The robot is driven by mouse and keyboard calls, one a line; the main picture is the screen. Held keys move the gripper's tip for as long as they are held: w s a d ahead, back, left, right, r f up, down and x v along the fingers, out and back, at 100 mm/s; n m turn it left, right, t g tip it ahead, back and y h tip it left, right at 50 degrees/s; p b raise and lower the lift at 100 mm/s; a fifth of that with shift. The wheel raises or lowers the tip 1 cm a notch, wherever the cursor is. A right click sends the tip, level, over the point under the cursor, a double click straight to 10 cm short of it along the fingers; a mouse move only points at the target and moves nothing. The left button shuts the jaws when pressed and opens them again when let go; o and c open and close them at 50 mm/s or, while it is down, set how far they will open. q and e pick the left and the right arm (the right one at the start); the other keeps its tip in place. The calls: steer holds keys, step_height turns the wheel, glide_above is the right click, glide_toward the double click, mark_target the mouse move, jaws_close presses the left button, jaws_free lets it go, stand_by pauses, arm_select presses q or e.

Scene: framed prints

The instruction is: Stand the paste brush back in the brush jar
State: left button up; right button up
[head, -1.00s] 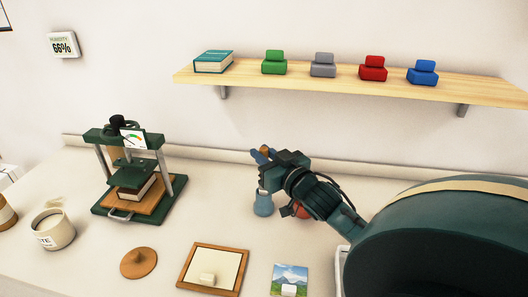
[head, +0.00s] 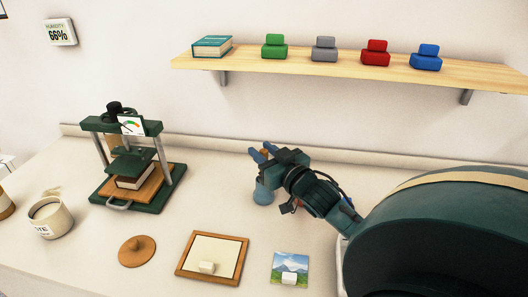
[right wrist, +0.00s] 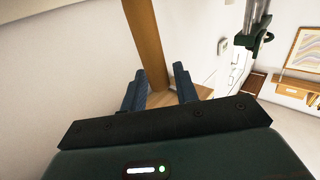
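My right gripper (head: 263,153) reaches in from the right above the counter. Its blue fingers are apart, with a small brown wooden piece showing between them. In the right wrist view, a brown wooden bar (right wrist: 147,40) runs down between the two fingers (right wrist: 160,85). A gap shows beside the right finger. The bar may be the paste brush handle; its bristles cannot be made out. My left gripper is not in view.
A green press (head: 135,160) and a labelled paste pot (head: 50,216) stand at left. A round wooden lid (head: 137,251), a wooden frame (head: 211,257) and a landscape print (head: 290,268) lie in front. A shelf (head: 340,66) runs above. The counter between press and gripper is clear.

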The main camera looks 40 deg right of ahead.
steer(key=shift+o, duration=1.3)
steer(key=s+a+b, duration=0.1)
steer(key=s, duration=1.2)
steer(key=shift+a, duration=0.25)
